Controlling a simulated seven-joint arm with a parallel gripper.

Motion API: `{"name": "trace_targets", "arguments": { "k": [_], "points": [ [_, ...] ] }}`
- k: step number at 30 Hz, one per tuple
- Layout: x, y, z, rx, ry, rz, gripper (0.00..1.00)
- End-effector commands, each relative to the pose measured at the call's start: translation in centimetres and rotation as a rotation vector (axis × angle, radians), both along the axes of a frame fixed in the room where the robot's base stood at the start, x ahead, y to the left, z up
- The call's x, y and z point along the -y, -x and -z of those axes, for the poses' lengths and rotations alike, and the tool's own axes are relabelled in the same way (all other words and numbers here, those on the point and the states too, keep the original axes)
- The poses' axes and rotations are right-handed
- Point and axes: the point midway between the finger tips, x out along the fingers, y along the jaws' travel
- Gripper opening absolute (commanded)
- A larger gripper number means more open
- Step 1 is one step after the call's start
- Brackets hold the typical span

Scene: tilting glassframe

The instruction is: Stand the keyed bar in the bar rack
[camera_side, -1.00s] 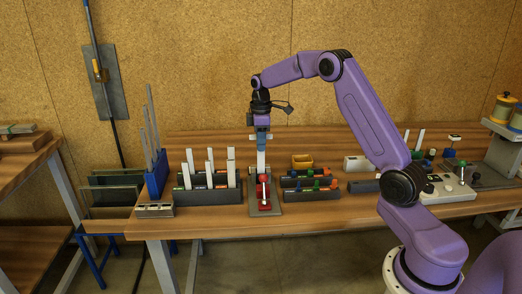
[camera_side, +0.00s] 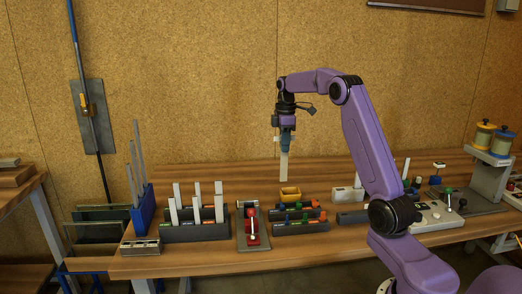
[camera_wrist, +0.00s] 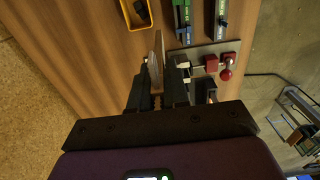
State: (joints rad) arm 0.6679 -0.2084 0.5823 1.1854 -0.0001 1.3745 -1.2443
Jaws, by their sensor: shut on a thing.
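My gripper (camera_side: 286,148) is shut on the keyed bar (camera_side: 283,168), a pale flat bar that hangs nearly upright, clear of the bench. The bar's lower end is above and behind the yellow bin in the side view. The wrist view also shows the bar (camera_wrist: 157,62) between my dark fingers (camera_wrist: 156,95). A dark rack (camera_side: 194,234) holding several upright white bars stands to the left; I take it as the bar rack. The key on the held bar is too small to make out.
The clamp fixture (camera_side: 241,227) with a red part stands right of the rack; no bar stands in it. Right of it are the yellow bin (camera_side: 290,194) and dark trays (camera_side: 301,227) with coloured pieces. A blue holder (camera_side: 142,211) with tall grey strips stands far left.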

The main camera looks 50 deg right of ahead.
Motion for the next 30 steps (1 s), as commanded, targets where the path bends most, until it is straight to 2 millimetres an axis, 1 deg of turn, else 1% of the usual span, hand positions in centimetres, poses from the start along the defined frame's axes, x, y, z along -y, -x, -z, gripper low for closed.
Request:
{"name": "trace_targets", "arguments": {
  "k": [1, 3, 5, 6, 9, 12, 15, 18, 21, 24, 30],
  "points": [
    [2.1, 1.3, -0.1, 0.001, 0.001, 0.009, 0.0],
    [4.6, 2.9, -0.3, 0.001, 0.001, 0.01, 0.0],
    [6.6, 4.5, -0.4, 0.001, 0.001, 0.01, 0.0],
    [7.9, 5.6, -0.4, 0.0, 0.0, 0.01, 0.0],
    [10.9, 8.3, -0.6, 0.0, 0.0, 0.009, 0.0],
    [13.3, 10.9, -0.7, -0.001, -0.001, 0.008, 0.0],
    [15.1, 13.1, -0.9, -0.001, -0.001, 0.005, 0.0],
    [16.2, 14.5, -0.9, -0.001, -0.001, 0.002, 0.0],
    [16.8, 15.3, -1.0, -0.001, -0.001, 0.0, 0.0],
    [17.0, 15.7, -1.0, -0.001, -0.001, -0.001, 0.0],
    [17.0, 15.6, -1.0, -0.001, -0.001, -0.001, 0.0]
  ]
}}
